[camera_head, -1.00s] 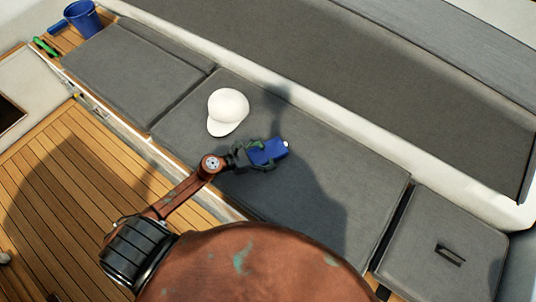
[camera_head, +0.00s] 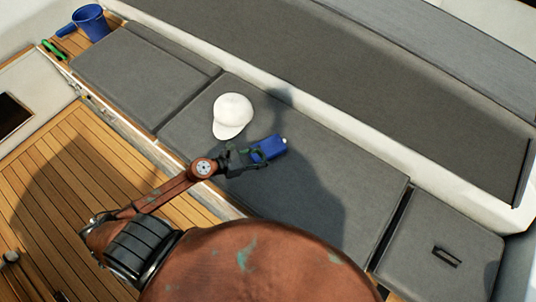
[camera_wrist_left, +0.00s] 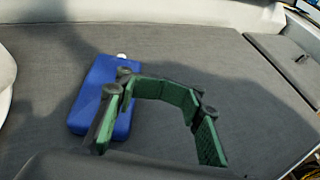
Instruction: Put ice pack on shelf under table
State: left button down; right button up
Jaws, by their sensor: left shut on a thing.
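The ice pack (camera_head: 268,149) is a flat blue block with a small white cap, over the grey bench cushion. In the left wrist view the ice pack (camera_wrist_left: 92,95) shows left of centre, partly behind one finger. My left gripper (camera_head: 253,156), with green finger pads, is shut on its near end; the exact contact is hard to see. In the left wrist view the gripper (camera_wrist_left: 158,118) shows its fingers curved, with a gap between them. I cannot tell whether the pack still touches the cushion. No table or shelf under one can be made out. My right gripper is out of view.
A white cap (camera_head: 233,114) lies on the cushion (camera_head: 310,185) close to the gripper. A blue bucket (camera_head: 91,22) and a green item (camera_head: 53,50) are at the far left. A dark handle (camera_head: 446,257) sits on the right cushion. The wooden floor (camera_head: 60,190) looks clear.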

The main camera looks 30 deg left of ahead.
pick_arm(q)
jog(key=s+a+r, duration=0.1)
jog(key=s+r, duration=0.3)
jog(key=s, duration=0.4)
jog(key=shift+s, duration=0.35)
jog(key=c, duration=0.6)
grip_release()
jog(key=shift+o, duration=0.2)
jog(key=shift+a, duration=0.1)
jog(key=v, duration=1.2)
